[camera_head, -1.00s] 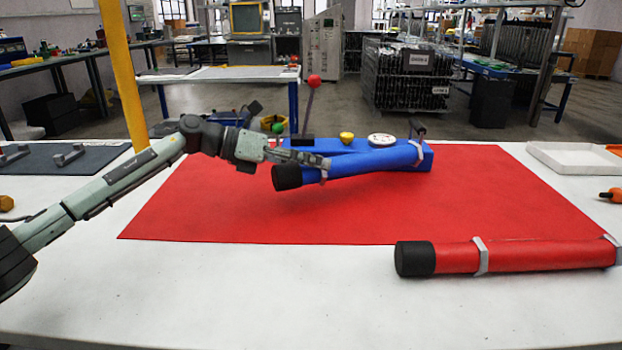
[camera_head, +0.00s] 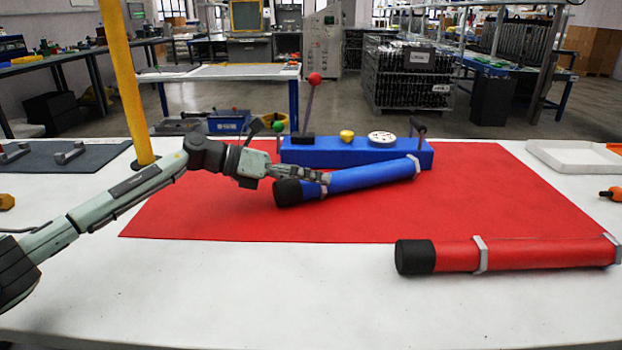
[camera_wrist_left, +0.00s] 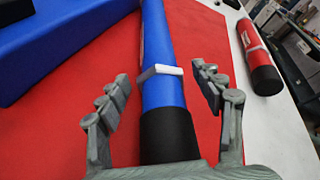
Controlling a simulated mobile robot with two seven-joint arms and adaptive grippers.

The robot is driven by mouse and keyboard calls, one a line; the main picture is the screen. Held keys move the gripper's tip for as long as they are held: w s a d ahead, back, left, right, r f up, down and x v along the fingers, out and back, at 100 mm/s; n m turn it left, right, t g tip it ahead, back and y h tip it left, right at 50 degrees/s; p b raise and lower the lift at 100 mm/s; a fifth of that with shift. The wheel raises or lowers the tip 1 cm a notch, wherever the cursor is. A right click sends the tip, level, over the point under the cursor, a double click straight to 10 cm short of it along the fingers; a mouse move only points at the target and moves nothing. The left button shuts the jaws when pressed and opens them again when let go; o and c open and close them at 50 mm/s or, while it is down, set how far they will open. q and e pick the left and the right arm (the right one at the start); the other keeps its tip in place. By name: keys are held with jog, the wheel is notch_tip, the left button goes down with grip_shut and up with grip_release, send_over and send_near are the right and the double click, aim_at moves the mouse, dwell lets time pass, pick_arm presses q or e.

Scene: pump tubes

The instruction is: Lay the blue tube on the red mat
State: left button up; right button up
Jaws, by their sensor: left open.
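The blue tube (camera_head: 360,178) with a black end cap and pale clamps lies at a slant on the red mat (camera_head: 420,215), in front of the blue box. My left gripper (camera_head: 327,179) is at the tube's black-capped end. In the left wrist view the left gripper (camera_wrist_left: 165,90) is open, one finger on each side of the blue tube (camera_wrist_left: 158,45), with gaps between fingers and tube. The mat (camera_wrist_left: 60,125) shows beneath the tube there. My right gripper is in neither view.
A blue control box (camera_head: 350,153) with levers and knobs stands behind the tube. A red tube (camera_head: 520,256) lies along the mat's front right edge. A yellow post (camera_head: 122,80) stands at the left. A white tray (camera_head: 575,157) is at the right.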

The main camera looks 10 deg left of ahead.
pick_arm(q)
jog(key=shift+r, duration=0.15)
jog(key=v, duration=0.2)
jog(key=shift+s+a, duration=0.1)
jog(key=shift+a, duration=0.25)
jog(key=b+v, duration=0.1)
jog(key=v, duration=0.7)
jog(key=shift+s+a+r, duration=0.25)
jog(key=shift+a+r, duration=0.1)
jog(key=shift+a, duration=0.15)
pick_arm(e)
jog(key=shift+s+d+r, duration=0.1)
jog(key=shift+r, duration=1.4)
